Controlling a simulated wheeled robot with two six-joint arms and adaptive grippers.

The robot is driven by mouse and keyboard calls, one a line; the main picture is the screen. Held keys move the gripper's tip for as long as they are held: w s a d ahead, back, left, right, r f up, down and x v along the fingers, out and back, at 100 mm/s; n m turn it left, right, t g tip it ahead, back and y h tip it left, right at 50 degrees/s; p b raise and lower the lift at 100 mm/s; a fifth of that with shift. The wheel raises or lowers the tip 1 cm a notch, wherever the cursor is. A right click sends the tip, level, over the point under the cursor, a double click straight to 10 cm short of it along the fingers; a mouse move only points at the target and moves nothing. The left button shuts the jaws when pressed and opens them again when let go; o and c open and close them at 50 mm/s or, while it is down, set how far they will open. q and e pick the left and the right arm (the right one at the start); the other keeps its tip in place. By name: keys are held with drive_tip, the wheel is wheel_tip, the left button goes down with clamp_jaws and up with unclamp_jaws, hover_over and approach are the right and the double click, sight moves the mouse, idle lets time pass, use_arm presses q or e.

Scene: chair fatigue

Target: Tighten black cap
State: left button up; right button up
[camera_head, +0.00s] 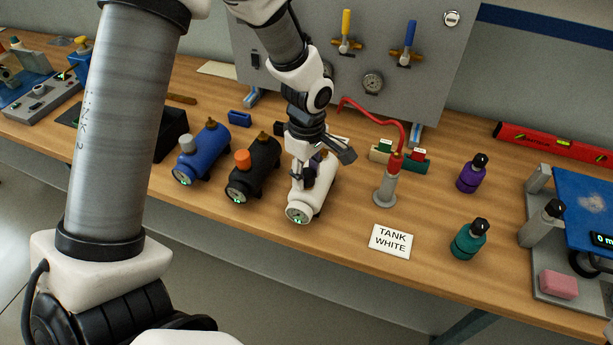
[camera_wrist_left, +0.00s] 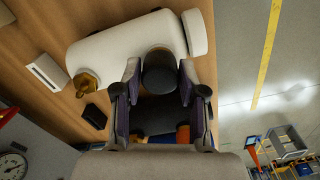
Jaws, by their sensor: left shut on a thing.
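The white tank (camera_head: 317,195) lies on the wooden bench, its gauge end facing the front edge. My left gripper (camera_head: 303,166) reaches down over it and hides most of its top in the head view. In the wrist view, the fingers (camera_wrist_left: 158,82) are shut on the black cap (camera_wrist_left: 159,72), one on each side. The cap sits on the side of the white tank (camera_wrist_left: 120,50), close to one end. A brass fitting (camera_wrist_left: 85,83) stands near the tank's other end. My right gripper is out of view.
The black tank (camera_head: 262,170) with an orange cap and the blue tank (camera_head: 207,152) stand just left. A grey stand with a red probe (camera_head: 386,187) and a "TANK WHITE" card (camera_head: 391,241) are right. Purple (camera_head: 469,176) and teal (camera_head: 466,243) bottles stand farther right.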

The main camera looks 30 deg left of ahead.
use_arm(q)
drive_tip(key=shift+r+m+p, duration=0.15)
drive_tip(key=shift+m+p, duration=0.4)
drive_tip(key=shift+m, duration=0.15)
drive_tip(key=shift+m+p, duration=0.35)
drive_tip(key=shift+m, duration=0.65)
drive_tip(key=shift+f+m, duration=0.2)
drive_tip(key=shift+m, duration=0.2)
drive_tip(key=shift+r+m+p, duration=0.2)
drive_tip(key=shift+m+p, duration=0.7)
drive_tip(key=shift+p, duration=0.05)
drive_tip(key=shift+f+m+p, duration=0.1)
drive_tip(key=shift+m+p, duration=0.35)
drive_tip(key=shift+m, duration=0.45)
drive_tip(key=shift+f, duration=0.15)
